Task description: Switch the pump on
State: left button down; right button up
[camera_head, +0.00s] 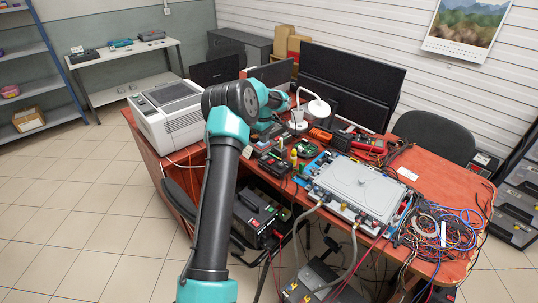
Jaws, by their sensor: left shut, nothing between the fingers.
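My left arm reaches up from the bottom of the picture and bends over the desk. My left gripper (262,142) is low over the desk's left part, small and partly hidden by the wrist, shut and empty. A cold plate (362,187), silver and flat, lies on the desk to its right. Two grey hoses (354,245) run from its front edge down to a dark unit (322,284) at the bottom, which looks like the pump. Its switch cannot be made out. My right gripper is not in view.
A black box with coloured sockets (262,214) stands below the desk edge. A white vented machine (168,112) stands at the desk's left. Tangled cables (440,232) cover the right side. Small boards, tools and a white lamp (318,110) crowd the middle; monitors (350,82) stand behind.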

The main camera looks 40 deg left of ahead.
pick_arm(q)
notch_tip(320, 180, up, 5)
jog(key=m+g, duration=0.1)
send_over(263, 158)
jog(key=w, duration=0.2)
jog(key=shift+a, duration=0.1)
jog(key=f, duration=0.4)
jog(key=s+f, duration=0.1)
jog(key=f, duration=0.9)
jog(key=shift+s, duration=0.4)
